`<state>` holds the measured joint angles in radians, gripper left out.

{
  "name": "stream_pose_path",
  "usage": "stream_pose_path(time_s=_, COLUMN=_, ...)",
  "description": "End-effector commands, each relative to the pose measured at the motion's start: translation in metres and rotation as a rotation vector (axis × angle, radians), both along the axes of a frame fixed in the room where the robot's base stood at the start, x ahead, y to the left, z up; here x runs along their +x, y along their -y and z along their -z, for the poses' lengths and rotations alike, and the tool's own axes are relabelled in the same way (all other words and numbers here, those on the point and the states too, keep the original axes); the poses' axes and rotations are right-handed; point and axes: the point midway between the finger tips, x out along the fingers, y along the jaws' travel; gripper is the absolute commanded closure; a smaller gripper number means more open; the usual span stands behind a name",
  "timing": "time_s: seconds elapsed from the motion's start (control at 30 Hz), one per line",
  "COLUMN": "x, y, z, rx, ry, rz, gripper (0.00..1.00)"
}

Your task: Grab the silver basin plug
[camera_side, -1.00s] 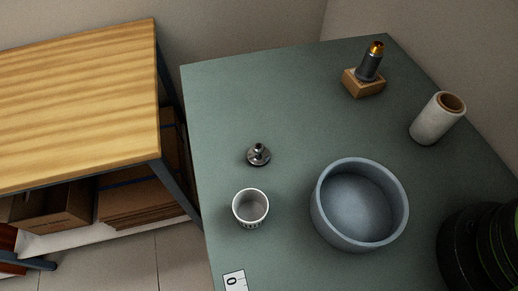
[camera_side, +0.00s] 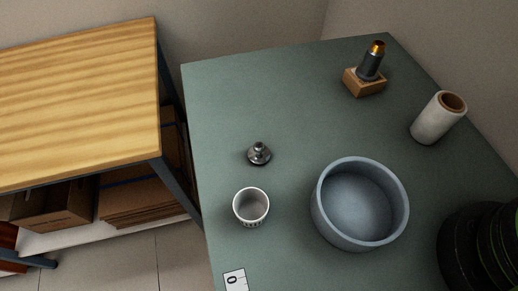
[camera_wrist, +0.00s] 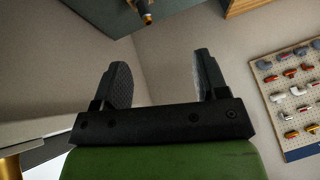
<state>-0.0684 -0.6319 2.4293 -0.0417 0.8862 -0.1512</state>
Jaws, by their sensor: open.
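The silver basin plug (camera_side: 259,154) stands on the green-grey table (camera_side: 270,95), left of its middle, with its knob up. It is small, round and shiny. My gripper (camera_wrist: 160,75) shows in the wrist view with its two dark fingers apart and nothing between them. In that view it faces the wall, and the plug cannot be seen there. The fingers are not visible in the side view.
A white cup (camera_side: 251,207) stands just in front of the plug. A blue-grey bowl (camera_side: 359,204) is to the right. A paper roll (camera_side: 436,121) and a wooden block (camera_side: 364,84) holding a dark copper-tipped piece stand farther right and back. The table's back left is clear.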

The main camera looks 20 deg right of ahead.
Motion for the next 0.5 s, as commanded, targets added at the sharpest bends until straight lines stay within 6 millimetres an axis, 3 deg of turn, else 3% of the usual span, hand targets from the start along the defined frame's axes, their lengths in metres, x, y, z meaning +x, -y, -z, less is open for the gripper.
stream_pose_path(time_s=0.27, x=0.076, y=-0.056, z=0.019, rx=-0.493, ry=-0.003, rz=-0.881, gripper=0.33)
stream_pose_path(time_s=0.5, x=0.119, y=-0.143, z=0.080, rx=-0.895, ry=0.074, rz=-1.754, gripper=0.33)
